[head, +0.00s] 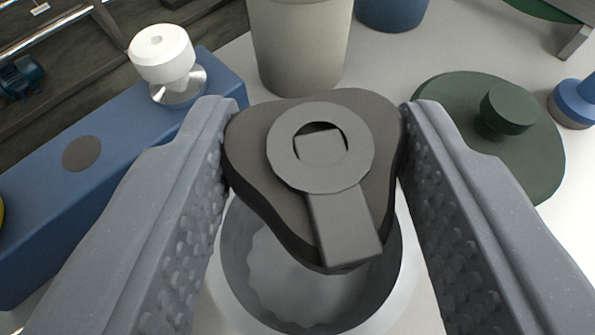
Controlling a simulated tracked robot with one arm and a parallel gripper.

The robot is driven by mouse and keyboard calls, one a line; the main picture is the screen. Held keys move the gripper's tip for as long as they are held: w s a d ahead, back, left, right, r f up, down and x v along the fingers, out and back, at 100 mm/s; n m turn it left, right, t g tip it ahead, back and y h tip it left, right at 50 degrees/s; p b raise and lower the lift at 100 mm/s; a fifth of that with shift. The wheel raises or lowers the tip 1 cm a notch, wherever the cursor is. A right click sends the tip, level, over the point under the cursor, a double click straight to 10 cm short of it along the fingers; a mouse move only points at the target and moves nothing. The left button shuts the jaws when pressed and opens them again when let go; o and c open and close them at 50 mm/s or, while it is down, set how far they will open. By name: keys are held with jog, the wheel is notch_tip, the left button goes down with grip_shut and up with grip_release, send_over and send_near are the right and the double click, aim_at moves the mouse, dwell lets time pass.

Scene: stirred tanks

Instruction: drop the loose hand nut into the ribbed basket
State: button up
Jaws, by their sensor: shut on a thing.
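My gripper (314,130) has its two grey, dimpled fingers closed on the left and right sides of a dark, rounded three-lobed hand nut (253,144). A flat grey ring with a square hole at its centre and a short bar lies across the nut's top face. Below the nut is a round, pale open container (408,285), which looks like the ribbed basket. Its inner wall is grey, with a wavy edge around the floor. The nut overlaps the container's far part in the picture and hides it. The height between them is hard to tell.
A blue block (115,145) with a white knob (162,52) on a metal stem is at left. A beige cylinder (300,50) stands behind the nut. A dark green disc with a knob (455,100) and a blue knob (575,102) are at right. Pale surface lies between them.

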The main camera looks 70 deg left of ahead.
jog(key=shift+f, duration=1.7)
jog(key=o, duration=1.1)
jog(key=shift+c, duration=0.2)
jog(key=p+v, duration=0.1)
jog(key=v, duration=1.2)
jog(key=shift+d+r+p, duration=0.15)
jog(key=shift+d+p, duration=0.2)
